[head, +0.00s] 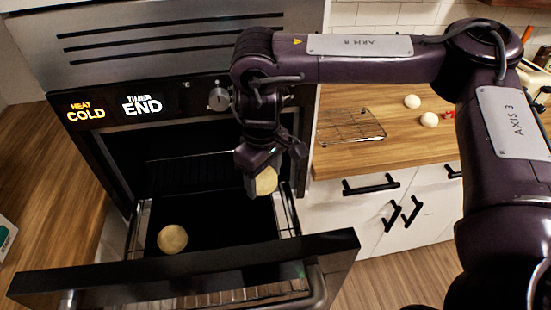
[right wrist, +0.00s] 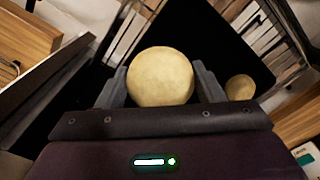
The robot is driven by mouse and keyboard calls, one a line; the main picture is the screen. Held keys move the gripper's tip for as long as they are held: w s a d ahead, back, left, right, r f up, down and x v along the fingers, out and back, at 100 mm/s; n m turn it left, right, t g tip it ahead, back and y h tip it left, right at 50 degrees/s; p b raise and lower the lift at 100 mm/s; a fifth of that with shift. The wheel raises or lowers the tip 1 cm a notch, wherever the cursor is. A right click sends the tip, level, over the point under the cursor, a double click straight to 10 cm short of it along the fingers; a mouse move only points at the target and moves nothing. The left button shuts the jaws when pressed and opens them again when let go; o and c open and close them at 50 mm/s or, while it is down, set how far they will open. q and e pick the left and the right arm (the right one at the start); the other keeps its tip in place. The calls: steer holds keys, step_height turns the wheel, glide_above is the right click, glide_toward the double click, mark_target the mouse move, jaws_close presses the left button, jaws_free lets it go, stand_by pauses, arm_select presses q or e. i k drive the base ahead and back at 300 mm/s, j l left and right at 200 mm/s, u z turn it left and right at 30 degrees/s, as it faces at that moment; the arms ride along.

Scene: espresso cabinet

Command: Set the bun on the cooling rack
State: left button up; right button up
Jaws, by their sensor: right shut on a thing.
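My right gripper (head: 268,178) is shut on a pale round bun (head: 267,181), above the right part of the black oven tray (head: 215,222). The right wrist view shows this bun (right wrist: 160,77) between the two fingers. A second bun (head: 172,239) lies on the tray at the left; it also shows in the right wrist view (right wrist: 240,87). The wire cooling rack (head: 350,126) lies empty on the wooden counter, to the right of the oven. My left gripper is not in view.
The oven door (head: 190,265) is open. The oven panel (head: 140,104) reads "HEAT COLD" and "TIMER END". White drawers with black handles (head: 370,184) are below the counter.

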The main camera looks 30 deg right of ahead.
mark_target(332, 126)
steer(key=l+u, duration=0.1)
steer(key=l, duration=0.65)
steer(key=l+u, duration=0.15)
steer(key=l, duration=0.55)
steer(key=k, duration=0.05)
